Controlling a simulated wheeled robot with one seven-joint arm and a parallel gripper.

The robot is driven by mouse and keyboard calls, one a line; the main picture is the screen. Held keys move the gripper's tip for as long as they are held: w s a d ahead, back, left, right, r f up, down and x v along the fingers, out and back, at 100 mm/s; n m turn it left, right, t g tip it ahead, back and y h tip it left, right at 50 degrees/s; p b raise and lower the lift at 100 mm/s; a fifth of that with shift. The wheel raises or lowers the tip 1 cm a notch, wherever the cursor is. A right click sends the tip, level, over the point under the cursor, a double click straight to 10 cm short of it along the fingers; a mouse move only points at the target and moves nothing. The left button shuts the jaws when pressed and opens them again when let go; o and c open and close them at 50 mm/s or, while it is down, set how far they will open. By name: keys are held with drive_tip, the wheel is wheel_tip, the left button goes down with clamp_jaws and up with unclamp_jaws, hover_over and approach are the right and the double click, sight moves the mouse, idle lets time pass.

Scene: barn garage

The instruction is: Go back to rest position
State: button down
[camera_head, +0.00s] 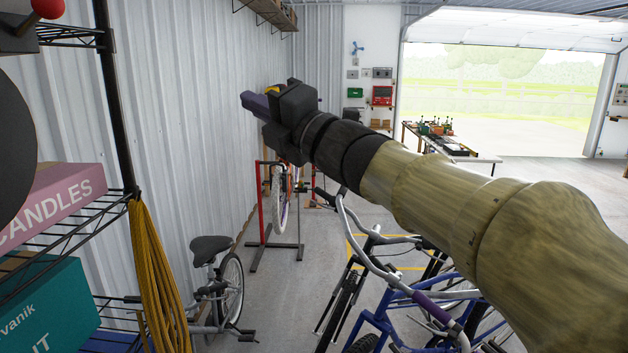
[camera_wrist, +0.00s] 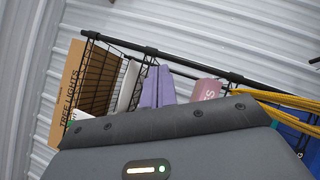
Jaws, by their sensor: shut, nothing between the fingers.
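My arm reaches from the lower right of the head view up toward the corrugated wall. My gripper (camera_head: 252,102) is at its far end, raised in the air in front of the wall. It is shut, and I see nothing held in it.
A wire shelf at left holds a pink candles box (camera_head: 62,203) and a teal box (camera_head: 47,308); yellow rope (camera_head: 157,275) hangs beside it. Bicycles, including a blue one (camera_head: 400,300), stand below my arm. A workbench (camera_head: 440,143) is farther back. Open floor lies right of it.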

drive_tip(key=w+d+f+m+h, duration=0.2)
drive_tip(key=d+f+m+h, duration=0.3)
drive_tip(key=f+m, duration=0.3)
drive_tip(key=w+d+f+m+t+h+p, duration=0.1)
drive_tip(key=w+d+f+m+h, duration=0.1)
drive_tip(key=d+f+m+h, duration=0.5)
drive_tip(key=w+d+f+m+h, duration=0.2)
drive_tip(key=d+f+m, duration=0.25)
drive_tip(key=f, duration=0.65)
drive_tip(key=s+d+f+m+g+h, duration=0.2)
drive_tip(key=s+d+f+m, duration=0.15)
drive_tip(key=f, duration=0.25)
drive_tip(key=s+d+f+m+g+h, duration=0.1)
drive_tip(key=s+d+f+m+g, duration=0.2)
drive_tip(key=f, duration=0.4)
drive_tip(key=s+f+m+g, duration=0.3)
drive_tip(key=s+f, duration=0.2)
drive_tip(key=s, duration=0.2)
drive_tip(key=s+d+f+m+g+p, duration=0.1)
drive_tip(key=s+f+m+g, duration=0.2)
drive_tip(key=s, duration=0.5)
wheel_tip(320, 180, down, 2)
drive_tip(key=shift+d+f+m, duration=0.1)
drive_tip(key=shift+d+m, duration=0.1)
drive_tip(key=shift+m, duration=0.5)
drive_tip(key=shift+w, duration=0.2)
